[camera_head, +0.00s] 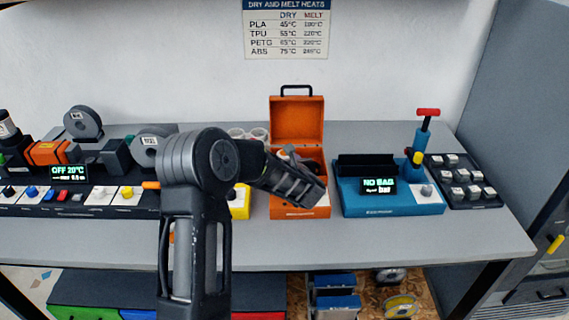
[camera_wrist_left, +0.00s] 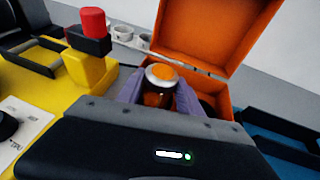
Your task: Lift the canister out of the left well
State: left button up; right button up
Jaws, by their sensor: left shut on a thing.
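The canister (camera_wrist_left: 159,92) shows in the left wrist view as an amber body with a silver rim and an orange top. My left gripper (camera_wrist_left: 160,98) is shut on it, with one purple finger on each side. The open orange case (camera_head: 299,212) stands on the bench with its lid (camera_head: 297,120) raised at the back. In the head view my left gripper (camera_head: 290,160) is over the case, and my wrist hides much of its inside. The canister's lower end is hidden, so I cannot tell how far it sits in the well. My right gripper is not in view.
A yellow device (camera_head: 239,203) with a red-topped part (camera_wrist_left: 93,22) stands left of the case. A blue bag sealer (camera_head: 390,203) stands close on the right. White cups (camera_wrist_left: 123,33) are behind. The front strip of the bench (camera_head: 400,245) is clear.

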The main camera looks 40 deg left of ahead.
pick_arm(q)
grip_shut()
jog(key=shift+r, duration=0.15)
notch_tip(320, 180, up, 10)
jog(key=shift+f+b, duration=0.1)
jog(key=shift+b, duration=0.55)
